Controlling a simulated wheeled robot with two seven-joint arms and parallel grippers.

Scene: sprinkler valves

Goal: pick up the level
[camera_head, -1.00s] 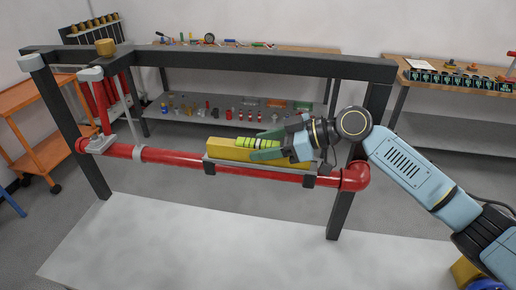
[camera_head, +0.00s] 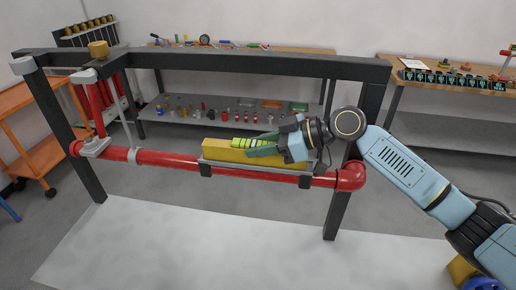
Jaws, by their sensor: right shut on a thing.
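The level is a yellow bar (camera_head: 222,148) with a lime-green, dark-banded vial. It lies along a grey bracket (camera_head: 228,165) on the red pipe, sloping slightly down to the right in the picture. My right gripper (camera_head: 262,146) reaches in from the right and is shut on the level near its middle, with green fingers by the vial. The fingers and wrist hide part of the level's right half. No gap between level and bracket can be made out. My left gripper is not in view.
The red pipe (camera_head: 170,159) runs across a black frame (camera_head: 230,58) whose top beam passes behind and above my gripper. A frame post (camera_head: 341,205) stands at the right. A white surface (camera_head: 200,240) below is clear. Benches with small parts stand behind.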

